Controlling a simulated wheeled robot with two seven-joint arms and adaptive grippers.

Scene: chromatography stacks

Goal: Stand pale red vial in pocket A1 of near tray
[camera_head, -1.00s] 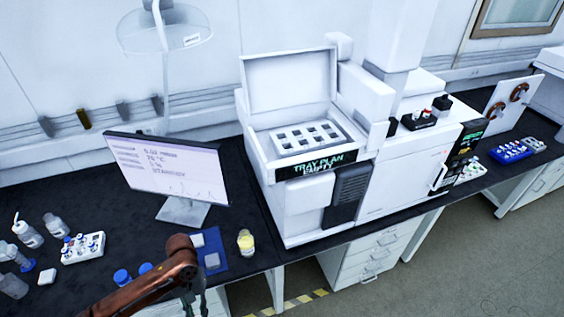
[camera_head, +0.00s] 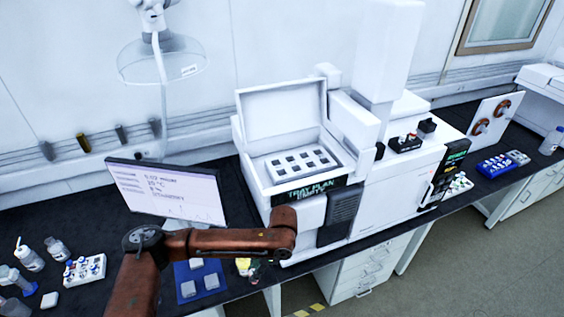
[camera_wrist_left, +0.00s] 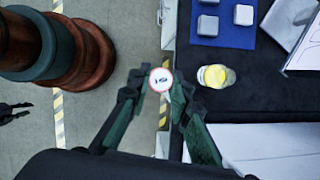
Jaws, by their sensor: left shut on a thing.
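My left gripper (camera_head: 256,272) hangs below the end of my brown arm, beside the bench's front edge; it is small and partly hidden in the head view. In the left wrist view my left gripper (camera_wrist_left: 158,90) is shut on a vial (camera_wrist_left: 160,79). I see its round white cap with a red rim and dark marking from above; its body is hidden. A light tray (camera_head: 278,172) with several dark square pockets lies in the open white instrument. No vial shows in it. I cannot read pocket labels. My right gripper is not in view.
The instrument's raised lid (camera_head: 280,112) stands behind the tray, and its display (camera_head: 303,191) is in front. A yellow-topped jar (camera_wrist_left: 215,77) stands near a blue mat (camera_wrist_left: 222,38) with grey blocks. A monitor (camera_head: 168,190) and a white vial rack (camera_head: 84,269) are left.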

